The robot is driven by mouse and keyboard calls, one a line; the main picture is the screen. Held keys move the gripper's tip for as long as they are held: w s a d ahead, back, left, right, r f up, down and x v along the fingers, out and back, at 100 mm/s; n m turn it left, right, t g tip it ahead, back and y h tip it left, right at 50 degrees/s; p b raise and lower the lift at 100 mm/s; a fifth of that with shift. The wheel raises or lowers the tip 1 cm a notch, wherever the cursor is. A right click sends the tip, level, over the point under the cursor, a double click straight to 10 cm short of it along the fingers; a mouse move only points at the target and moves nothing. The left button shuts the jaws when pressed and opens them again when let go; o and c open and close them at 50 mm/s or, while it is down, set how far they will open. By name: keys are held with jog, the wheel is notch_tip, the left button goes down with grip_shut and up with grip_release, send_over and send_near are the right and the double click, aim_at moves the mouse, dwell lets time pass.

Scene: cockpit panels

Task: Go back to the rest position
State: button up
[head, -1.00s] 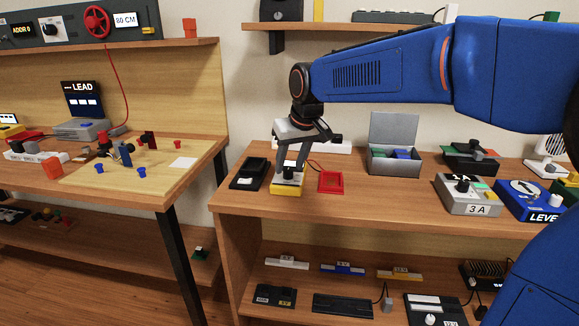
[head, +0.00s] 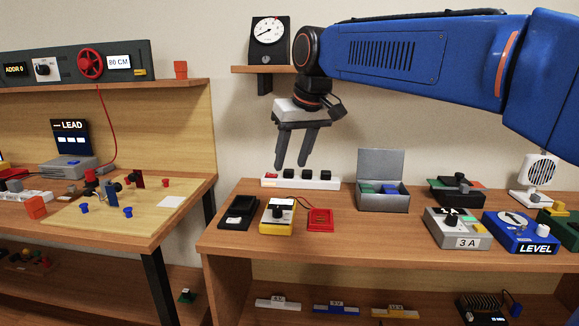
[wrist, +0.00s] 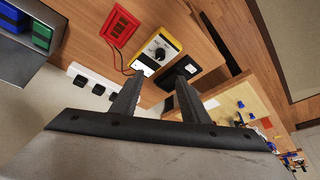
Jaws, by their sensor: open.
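My gripper (head: 291,164) is raised above the right bench (head: 300,255) in the head view. Its two dark fingers point down, apart, with nothing between them. My blue arm reaches in from the right. Below the gripper sits a yellow box with a black knob (head: 277,217), standing apart from the fingers. In the wrist view my open fingers (wrist: 155,84) also show empty, with the yellow box (wrist: 170,44) beyond them.
A white power strip (head: 300,181) lies behind the yellow box. A black tray (head: 239,213) and a red tray (head: 320,221) flank it. An open grey case (head: 383,198), a 3 A box (head: 457,238) and a blue LEVEL box (head: 520,242) stand to the right. A shelf holds a dial gauge (head: 269,41).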

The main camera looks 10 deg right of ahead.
dwell(0.3)
jog(key=s+d+f+m, duration=0.1)
jog(key=s+d+f, duration=0.4)
jog(key=s+f, duration=0.3)
jog(key=s+d+f+m+h, duration=0.1)
jog(key=s+d+f, duration=0.5)
jog(key=s+f, duration=0.3)
jog(key=s+d+f+m, duration=0.1)
jog(key=s+d+f, duration=0.5)
jog(key=s+f, duration=0.2)
jog(key=shift+s+f+m+t+h, duration=0.15)
jog(key=shift+s+m+t+h, duration=0.2)
jog(key=shift+s, duration=0.7)
